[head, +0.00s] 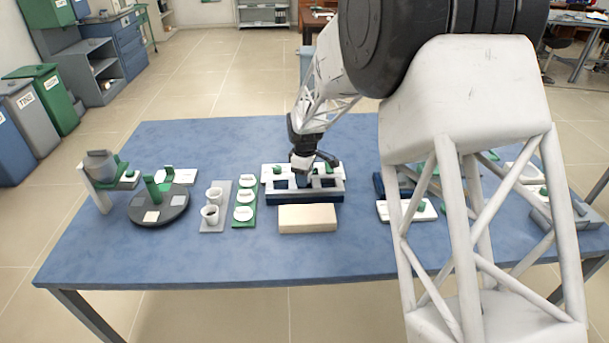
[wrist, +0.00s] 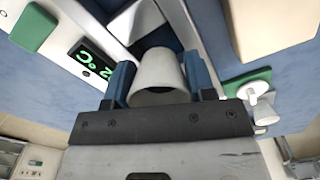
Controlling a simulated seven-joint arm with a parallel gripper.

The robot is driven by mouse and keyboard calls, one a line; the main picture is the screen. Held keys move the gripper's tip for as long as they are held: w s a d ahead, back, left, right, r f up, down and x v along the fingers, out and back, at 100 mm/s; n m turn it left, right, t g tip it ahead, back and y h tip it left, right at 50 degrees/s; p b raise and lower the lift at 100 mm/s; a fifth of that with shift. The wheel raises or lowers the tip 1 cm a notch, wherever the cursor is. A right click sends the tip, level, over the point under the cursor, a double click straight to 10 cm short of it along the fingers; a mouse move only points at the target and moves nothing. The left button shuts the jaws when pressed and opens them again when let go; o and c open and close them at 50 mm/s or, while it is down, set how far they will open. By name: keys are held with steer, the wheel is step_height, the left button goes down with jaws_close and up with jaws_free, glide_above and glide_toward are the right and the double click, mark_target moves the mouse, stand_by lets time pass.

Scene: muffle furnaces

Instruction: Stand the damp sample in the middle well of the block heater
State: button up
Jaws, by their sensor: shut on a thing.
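My gripper (wrist: 158,78) is shut on a pale grey-white cup (wrist: 157,82), the sample, between its two blue fingers. In the head view my gripper (head: 303,178) is over the block heater (head: 334,186), near its middle. The block heater has a white top with dark square wells and a dark blue base. In the wrist view a dark opening shows just beyond the cup, but I cannot tell whether the cup's lower end is inside it.
A cream block (head: 307,218) lies right in front of the heater. A green rack with white discs (head: 244,213) and a grey tray with two white cups (head: 213,194) stand to its left. A green-lit display (wrist: 92,62) is close to my gripper. The table's front is clear.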

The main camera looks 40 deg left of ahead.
steer(key=shift+f, duration=0.7)
steer(key=o, duration=1.4)
steer(key=shift+r, duration=0.1)
steer(key=shift+r, duration=3.9)
